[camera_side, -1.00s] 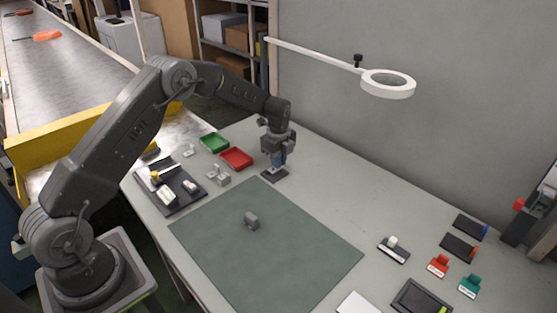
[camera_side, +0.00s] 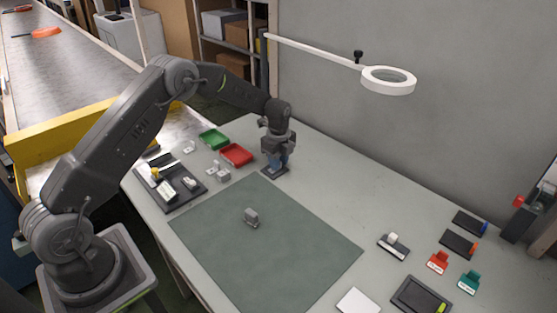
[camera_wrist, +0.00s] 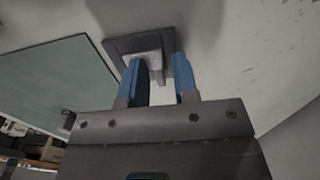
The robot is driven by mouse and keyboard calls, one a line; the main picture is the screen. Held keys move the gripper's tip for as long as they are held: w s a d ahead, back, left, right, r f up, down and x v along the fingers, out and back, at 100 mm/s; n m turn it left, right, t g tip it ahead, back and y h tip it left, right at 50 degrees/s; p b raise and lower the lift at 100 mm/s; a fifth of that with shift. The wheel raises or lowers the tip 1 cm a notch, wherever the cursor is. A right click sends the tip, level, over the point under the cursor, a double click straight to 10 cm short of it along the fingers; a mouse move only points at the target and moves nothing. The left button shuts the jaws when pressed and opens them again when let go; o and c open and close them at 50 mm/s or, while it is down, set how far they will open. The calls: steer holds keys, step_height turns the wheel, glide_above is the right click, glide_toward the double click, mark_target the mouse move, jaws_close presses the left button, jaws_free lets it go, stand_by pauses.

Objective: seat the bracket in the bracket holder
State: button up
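A light grey bracket-like piece (camera_wrist: 153,65) stands on a dark square holder plate (camera_wrist: 113,44), seen in the wrist view. Its foot, and how deep it sits, are partly hidden. The holder also shows in the side view (camera_side: 268,172), at the far edge of the green mat. My gripper (camera_wrist: 160,62) has its two blue fingers apart, one on each side of the piece. A gap shows at the right finger; the left finger overlaps the piece, so contact there cannot be told. In the side view my gripper (camera_side: 277,164) is low over the holder.
A small grey part (camera_side: 251,217) stands on the green mat (camera_side: 290,255). A dark tray (camera_side: 184,204), red bin (camera_side: 236,154) and green bin (camera_side: 214,139) lie to the left. A magnifier lamp (camera_side: 388,82) hangs above the right side. Bare table lies right of the holder.

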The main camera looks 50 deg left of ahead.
steer(key=shift+o, duration=0.7)
step_height(320, 180, up, 14)
